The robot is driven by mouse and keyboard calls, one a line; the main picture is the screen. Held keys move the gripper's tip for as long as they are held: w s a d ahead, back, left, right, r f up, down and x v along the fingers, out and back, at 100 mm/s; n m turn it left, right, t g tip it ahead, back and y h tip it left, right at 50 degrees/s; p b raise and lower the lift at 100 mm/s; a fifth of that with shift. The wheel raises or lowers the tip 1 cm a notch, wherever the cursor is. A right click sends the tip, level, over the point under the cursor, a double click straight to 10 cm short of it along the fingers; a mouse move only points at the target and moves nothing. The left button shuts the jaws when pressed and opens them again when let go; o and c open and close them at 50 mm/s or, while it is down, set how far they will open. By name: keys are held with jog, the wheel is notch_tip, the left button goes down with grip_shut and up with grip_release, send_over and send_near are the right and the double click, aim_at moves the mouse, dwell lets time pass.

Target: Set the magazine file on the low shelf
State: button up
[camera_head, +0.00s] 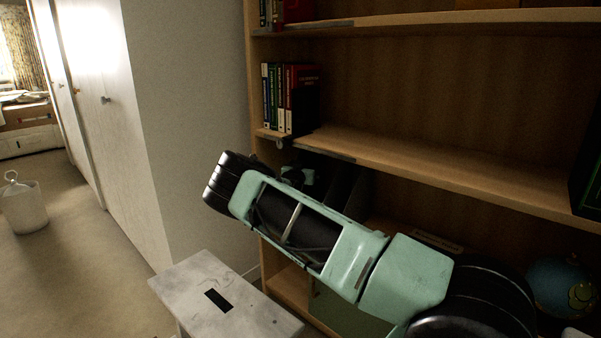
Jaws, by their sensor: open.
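A dark, upright, box-like shape, perhaps the magazine file (347,188), stands in the shadowed bay under the middle shelf board, behind my arm. Its lower part is hidden, so I cannot tell what it rests on or whether anything holds it. The low shelf (290,286) is a wooden board at the bottom of the bookcase, mostly covered by my green and black arm. My arm reaches from the lower right across the bookcase front. A small dark and green part of it shows just left of the dark shape. My gripper's fingers cannot be seen; the arm hides that area.
A pale stool (230,296) with a dark slot stands at the bookcase's left front. Several books (288,98) stand at the left of the middle shelf (430,166). A globe (562,287) is at the lower right. A white basket (25,207) stands on open floor at left.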

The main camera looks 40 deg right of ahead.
jog(key=s+a+f+n+y, duration=0.1)
jog(key=s+a+f+y, duration=0.15)
jog(key=a, duration=0.65)
jog(key=s+a+f+n+g+y+p, duration=0.15)
jog(key=a+y, duration=0.25)
jog(key=a, duration=0.5)
jog(key=s+a+f+y, duration=0.3)
jog(key=a, duration=0.7)
jog(key=s+a+r+n+g+y, duration=0.1)
jog(key=s+a+r+n+y, duration=0.3)
jog(key=a, duration=0.6)
jog(key=s+a+n+g+y, duration=0.1)
jog(key=s+a+y, duration=0.2)
jog(key=s+a, duration=0.5)
jog(key=s+a+r+n+g+y, duration=0.1)
jog(key=s+a+r+n+g, duration=0.1)
jog(key=s+a+r+n, duration=0.35)
jog(key=s+a+r+n+g+y, duration=0.1)
jog(key=s+a+r+n, duration=0.1)
jog(key=s+a, duration=0.65)
jog(key=s+d+r+n+g+h, duration=0.1)
jog(key=s+n, duration=0.4)
jog(key=s, duration=0.9)
jog(key=shift+s+d+r+g+h, duration=0.4)
jog(key=shift+d+r, duration=0.25)
jog(key=shift+d, duration=0.35)
